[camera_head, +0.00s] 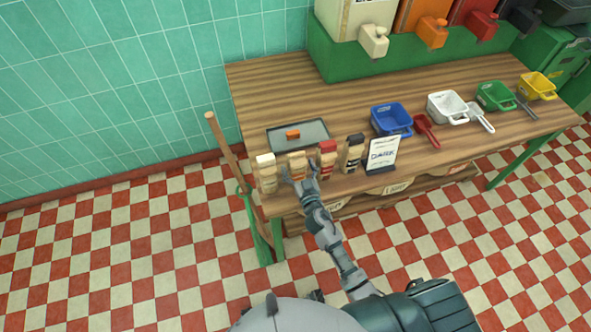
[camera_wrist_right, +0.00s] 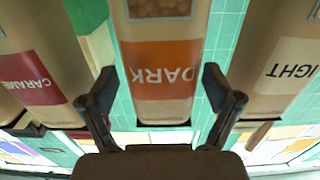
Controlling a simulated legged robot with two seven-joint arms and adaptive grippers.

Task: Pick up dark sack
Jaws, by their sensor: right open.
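The dark sack is a tan bag with an orange label reading DARK (camera_wrist_right: 160,70), upside down in the right wrist view. In the head view the dark sack (camera_head: 296,160) stands at the table's front edge, partly hidden by my gripper. My right gripper (camera_head: 300,182) is at its front. In the wrist view the right gripper (camera_wrist_right: 160,100) is open, with one finger on each side of the sack and gaps showing beside it. My left gripper does not show.
The light sack (camera_head: 266,172) stands left of the dark sack, the caramel sack (camera_head: 327,160) right, then a black-topped sack (camera_head: 353,153) and a sign (camera_head: 382,155). A grey tray (camera_head: 316,130) lies behind. Scoops (camera_head: 391,118) stand further right. A wooden handle (camera_head: 225,150) leans at the table's left end.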

